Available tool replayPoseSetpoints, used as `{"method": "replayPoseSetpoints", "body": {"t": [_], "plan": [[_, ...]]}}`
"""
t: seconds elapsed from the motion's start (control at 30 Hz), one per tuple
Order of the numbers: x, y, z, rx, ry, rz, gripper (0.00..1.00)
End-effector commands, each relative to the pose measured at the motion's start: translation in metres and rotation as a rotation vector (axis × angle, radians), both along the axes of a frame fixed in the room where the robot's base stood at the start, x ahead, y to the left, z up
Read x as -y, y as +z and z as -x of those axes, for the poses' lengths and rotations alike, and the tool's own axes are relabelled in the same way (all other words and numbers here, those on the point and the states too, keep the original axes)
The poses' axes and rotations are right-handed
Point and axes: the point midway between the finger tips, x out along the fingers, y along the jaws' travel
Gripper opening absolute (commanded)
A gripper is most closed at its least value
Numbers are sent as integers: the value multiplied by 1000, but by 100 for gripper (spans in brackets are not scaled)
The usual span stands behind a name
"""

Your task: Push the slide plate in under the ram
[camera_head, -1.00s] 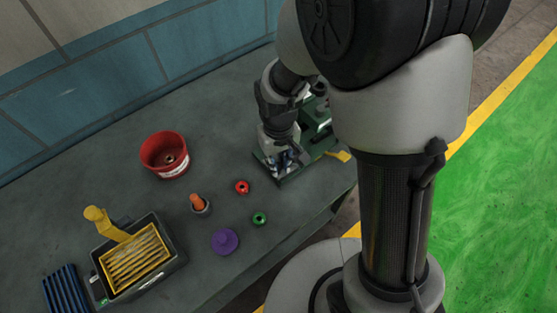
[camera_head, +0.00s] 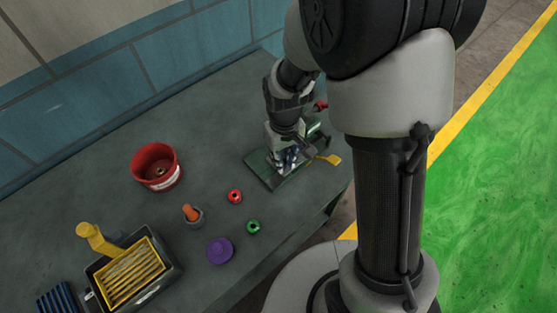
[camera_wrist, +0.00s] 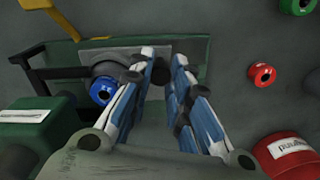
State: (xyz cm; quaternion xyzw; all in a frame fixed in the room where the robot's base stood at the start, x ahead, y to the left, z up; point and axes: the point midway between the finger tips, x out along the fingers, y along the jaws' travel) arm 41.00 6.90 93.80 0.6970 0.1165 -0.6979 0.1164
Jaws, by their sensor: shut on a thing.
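The green press (camera_head: 262,172) stands near the right end of the bench, with its base toward me. In the wrist view its base is a green tray (camera_wrist: 195,48), and a green housing (camera_wrist: 40,122) with a white label is at left. A grey plate (camera_wrist: 108,53), apparently the slide plate, lies in the tray. A blue ring (camera_wrist: 103,91) sits beside the left finger. My gripper (camera_head: 285,160) points down over the base. In the wrist view my gripper (camera_wrist: 164,62) is closed to a narrow gap at the plate; the grip point is mostly hidden. The ram is not clearly visible.
A yellow lever (camera_head: 328,160) sticks out at the press's right. Left on the bench are a red ring (camera_head: 235,196), green ring (camera_head: 253,227), purple disc (camera_head: 219,250), orange-topped piece (camera_head: 192,213), red pot (camera_head: 157,167) and black bin (camera_head: 162,291) with a yellow basket.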

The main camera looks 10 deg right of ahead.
Motion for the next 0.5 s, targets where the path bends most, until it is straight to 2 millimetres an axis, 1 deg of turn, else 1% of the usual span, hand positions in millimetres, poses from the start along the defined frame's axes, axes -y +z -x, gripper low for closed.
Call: {"method": "replayPoseSetpoints", "body": {"t": [0.1, 0.13, 0.27, 0.5], "plan": [[-1, 1, -1, 4, 1, 0, 0], [-1, 1, -1, 4, 1, 0, 19], [-1, 1, -1, 4, 1, 0, 28], [-1, 0, 0, 2, 1, 0, 28]]}}
